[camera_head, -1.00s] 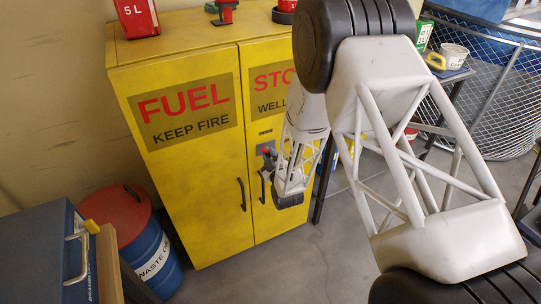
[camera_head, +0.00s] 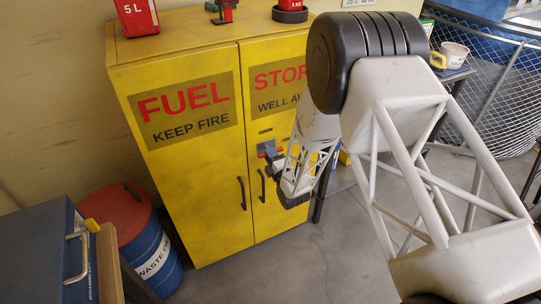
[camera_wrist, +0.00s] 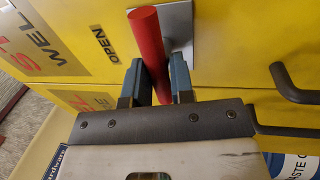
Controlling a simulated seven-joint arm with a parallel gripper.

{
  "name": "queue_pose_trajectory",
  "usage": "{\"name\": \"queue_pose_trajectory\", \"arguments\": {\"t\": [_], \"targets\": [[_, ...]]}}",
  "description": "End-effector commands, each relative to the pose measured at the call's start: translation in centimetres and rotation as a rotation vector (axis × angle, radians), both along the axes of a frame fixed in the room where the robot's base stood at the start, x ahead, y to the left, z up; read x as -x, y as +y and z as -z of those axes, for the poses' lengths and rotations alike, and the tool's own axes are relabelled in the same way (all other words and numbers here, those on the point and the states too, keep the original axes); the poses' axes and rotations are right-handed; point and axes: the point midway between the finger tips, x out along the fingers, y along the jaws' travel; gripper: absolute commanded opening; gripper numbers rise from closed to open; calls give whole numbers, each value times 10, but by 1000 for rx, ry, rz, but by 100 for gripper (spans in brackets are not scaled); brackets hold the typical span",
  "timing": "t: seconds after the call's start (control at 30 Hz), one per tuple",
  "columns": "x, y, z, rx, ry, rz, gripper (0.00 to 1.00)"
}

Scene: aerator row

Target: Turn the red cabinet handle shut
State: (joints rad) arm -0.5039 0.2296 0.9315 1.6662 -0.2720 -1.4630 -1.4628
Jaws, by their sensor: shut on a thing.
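The red cabinet handle (camera_wrist: 148,45) is a straight red bar standing out from a grey plate (camera_wrist: 182,32) on the yellow cabinet door. My gripper (camera_wrist: 157,84) is shut on the red handle, with one blue-grey finger on each side of it. The word OPEN is printed on the door beside the plate in the wrist view. In the head view the grey plate (camera_head: 266,146) sits on the cabinet's right door, and my gripper (camera_head: 274,160) is right at it. There the handle is small and mostly hidden by my gripper.
The yellow cabinet (camera_head: 190,190) has two black door pulls, left (camera_head: 242,193) and right (camera_head: 262,186). A red-lidded blue drum (camera_head: 150,255) and a blue box (camera_head: 45,255) stand at left. Red items sit on the cabinet top. A mesh bin (camera_head: 495,95) stands at right.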

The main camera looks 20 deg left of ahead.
Motion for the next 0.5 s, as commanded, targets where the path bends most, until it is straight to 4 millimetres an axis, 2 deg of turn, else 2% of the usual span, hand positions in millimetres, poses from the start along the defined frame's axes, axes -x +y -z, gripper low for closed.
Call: {"name": "queue_pose_trajectory", "arguments": {"t": [0.03,0.5], "targets": [[-3,0,-5,4,-15,1,0],[-2,1,-5,22,-34,0,0]]}}
